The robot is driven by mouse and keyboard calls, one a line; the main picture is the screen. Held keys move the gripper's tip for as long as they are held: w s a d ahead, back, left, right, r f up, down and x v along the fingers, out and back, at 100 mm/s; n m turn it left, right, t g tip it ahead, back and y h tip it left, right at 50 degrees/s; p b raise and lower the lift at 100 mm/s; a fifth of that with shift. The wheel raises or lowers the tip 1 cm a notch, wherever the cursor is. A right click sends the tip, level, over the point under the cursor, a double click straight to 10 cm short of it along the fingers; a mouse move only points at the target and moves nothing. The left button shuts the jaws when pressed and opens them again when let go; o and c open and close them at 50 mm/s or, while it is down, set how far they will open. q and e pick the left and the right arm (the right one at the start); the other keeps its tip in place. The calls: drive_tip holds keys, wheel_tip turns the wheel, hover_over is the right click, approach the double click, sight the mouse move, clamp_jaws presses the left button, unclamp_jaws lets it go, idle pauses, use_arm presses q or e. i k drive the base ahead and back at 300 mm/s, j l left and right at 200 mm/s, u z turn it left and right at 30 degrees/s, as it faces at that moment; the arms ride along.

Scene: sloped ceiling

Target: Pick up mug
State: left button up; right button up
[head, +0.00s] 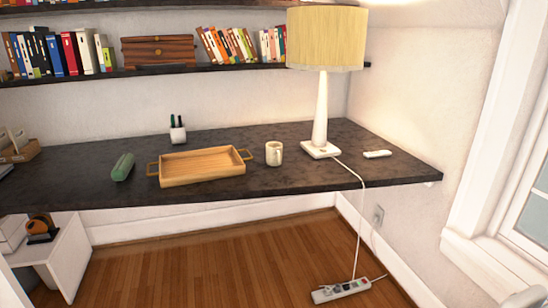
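A small cream mug (275,154) stands upright on the dark desk shelf (240,188). It is between the wooden tray on its left and the white base of the lamp on its right. Its handle seems to point to the right. Neither of my grippers shows in the head view, and nothing touches the mug.
A wooden tray (200,168) with handles, a green case (123,167), a pen cup (177,133), a lamp (322,110) and a small white object (377,154) are on the desk. The lamp's cord hangs over the front edge to a power strip (341,290). Wooden floor (220,265) in front is clear.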

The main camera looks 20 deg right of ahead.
sight(274, 149)
drive_tip(key=i+l+z, duration=0.15)
drive_tip(key=i+l, duration=0.45)
drive_tip(key=i+l+z, duration=0.15)
drive_tip(key=i+l, duration=0.35)
drive_tip(key=i, duration=0.2)
